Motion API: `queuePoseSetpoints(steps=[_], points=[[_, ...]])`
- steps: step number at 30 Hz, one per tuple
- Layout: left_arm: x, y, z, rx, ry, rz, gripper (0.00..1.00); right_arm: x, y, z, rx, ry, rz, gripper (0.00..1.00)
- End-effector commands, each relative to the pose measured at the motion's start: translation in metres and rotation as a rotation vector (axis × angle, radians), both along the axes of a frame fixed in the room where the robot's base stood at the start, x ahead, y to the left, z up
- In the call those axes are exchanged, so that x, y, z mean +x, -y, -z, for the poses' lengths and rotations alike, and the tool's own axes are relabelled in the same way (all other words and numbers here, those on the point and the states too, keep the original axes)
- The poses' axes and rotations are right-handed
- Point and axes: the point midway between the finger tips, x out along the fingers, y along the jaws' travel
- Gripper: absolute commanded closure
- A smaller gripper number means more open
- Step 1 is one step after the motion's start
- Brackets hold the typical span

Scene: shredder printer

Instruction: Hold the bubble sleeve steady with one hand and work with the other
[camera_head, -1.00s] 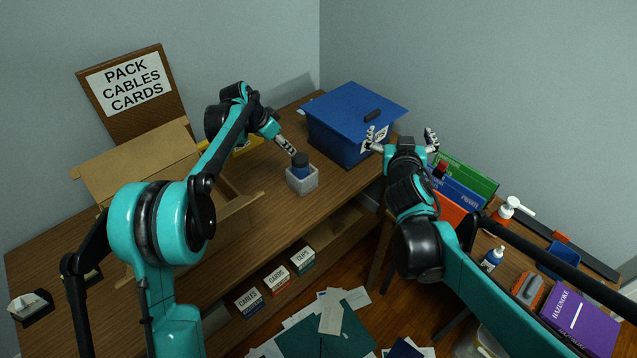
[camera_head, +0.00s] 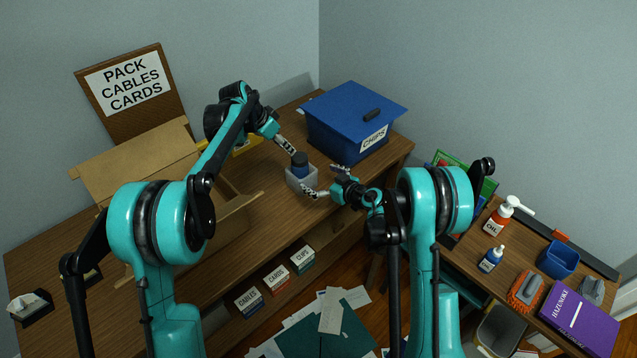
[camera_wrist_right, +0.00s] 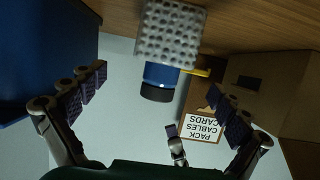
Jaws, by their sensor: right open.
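The bubble sleeve (camera_head: 303,179) is a pale grey, bumpy, box-like sleeve standing upright on the wooden desk. A blue bottle with a black cap (camera_head: 300,159) sticks out of its top. In the right wrist view the sleeve (camera_wrist_right: 170,35) hangs upside down with the blue bottle (camera_wrist_right: 160,76) below it. My left gripper (camera_head: 288,146) is just behind and left of the cap; whether it touches is unclear, and its jaw gap does not show. My right gripper (camera_head: 324,181) is open and empty, its fingers spread at the sleeve's right side.
A blue lidded CHIPS box (camera_head: 345,125) stands behind the sleeve. An open cardboard box (camera_head: 140,170) is on the left, before the PACK CABLES CARDS sign (camera_head: 128,86). Labelled CABLES, CARDS and CLIPS boxes (camera_head: 276,278) sit below. A side table (camera_head: 500,275) holds bottles and a purple book.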

Motion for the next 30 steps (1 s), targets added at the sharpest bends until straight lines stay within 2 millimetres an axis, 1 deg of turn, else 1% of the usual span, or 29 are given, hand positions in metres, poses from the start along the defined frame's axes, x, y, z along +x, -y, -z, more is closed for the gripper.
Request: queuePoseSetpoints(steps=[1,5,8,15,21,30], points=[[0.0,0.0,0.0,0.0,0.0,0.0,0.66,-0.001,0.0,0.009,-0.006,-0.017,-0.006,0.0],[0.0,0.0,0.0,0.0,0.0,0.0,0.66,-0.001,-0.004,0.022,-0.014,-0.041,-0.015,0.0],[0.0,0.0,0.0,0.0,0.0,0.0,0.66,0.007,-0.011,0.027,-0.013,-0.043,-0.017,0.0],[0.0,0.0,0.0,0.0,0.0,0.0,0.66,0.035,-0.033,0.041,-0.014,-0.041,-0.015,0.0],[0.0,0.0,0.0,0.0,0.0,0.0,0.66,0.049,-0.044,0.048,-0.013,-0.041,-0.015,0.0],[0.0,0.0,0.0,0.0,0.0,0.0,0.66,0.052,-0.046,0.05,-0.013,-0.041,-0.013,0.0]])
